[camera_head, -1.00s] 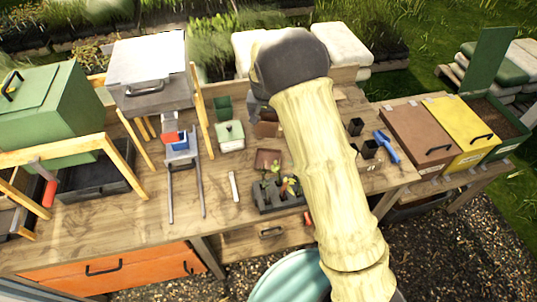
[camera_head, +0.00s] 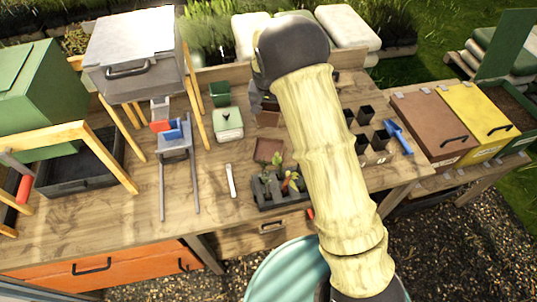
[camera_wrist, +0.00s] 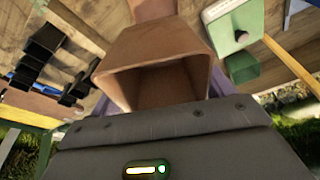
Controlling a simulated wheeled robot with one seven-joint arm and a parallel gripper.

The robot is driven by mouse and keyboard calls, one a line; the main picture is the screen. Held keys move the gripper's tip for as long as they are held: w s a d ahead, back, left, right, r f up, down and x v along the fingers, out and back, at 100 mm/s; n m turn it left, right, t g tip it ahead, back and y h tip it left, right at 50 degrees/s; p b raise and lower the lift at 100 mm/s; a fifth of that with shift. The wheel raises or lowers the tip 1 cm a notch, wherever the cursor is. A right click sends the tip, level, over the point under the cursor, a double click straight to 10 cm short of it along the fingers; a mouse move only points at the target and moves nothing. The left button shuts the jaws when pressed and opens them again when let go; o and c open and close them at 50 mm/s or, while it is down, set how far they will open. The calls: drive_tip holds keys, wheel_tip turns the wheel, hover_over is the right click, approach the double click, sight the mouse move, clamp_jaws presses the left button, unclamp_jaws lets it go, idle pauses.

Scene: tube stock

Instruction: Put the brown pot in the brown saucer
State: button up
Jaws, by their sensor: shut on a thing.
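The brown pot (camera_wrist: 165,48) fills the middle of the wrist view, with its open mouth toward the camera. My gripper (camera_wrist: 160,84) is shut on it, with purplish finger parts showing at both sides. In the head view the pot (camera_head: 267,116) shows just left of my arm, whose wrist hides most of the gripper. The brown saucer (camera_head: 268,150) is a flat square on the bench, nearer the front edge than the pot and apart from it in the picture. A brown piece beyond the pot in the wrist view seems to be this saucer (camera_wrist: 152,9). The pot's height above the bench is unclear.
A grey tray with seedlings (camera_head: 277,191) lies just in front of the saucer. A pale green box (camera_head: 228,122) and a green pot (camera_head: 219,94) stand left of the brown pot. Several black pots (camera_head: 362,144) and a blue scoop (camera_head: 398,137) are to the right.

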drive_tip(key=b, duration=0.3)
hover_over(269, 151)
wheel_tip(269, 151, down, 9)
drive_tip(key=shift+w+r, duration=0.1)
drive_tip(key=shift+r, duration=0.1)
drive_tip(key=shift+f+p, duration=1.05)
drive_tip(key=shift+f, duration=1.85)
drive_tip(key=shift+f+p, duration=0.85)
drive_tip(key=shift+f, duration=1.2)
drive_tip(key=shift+f, duration=0.1)
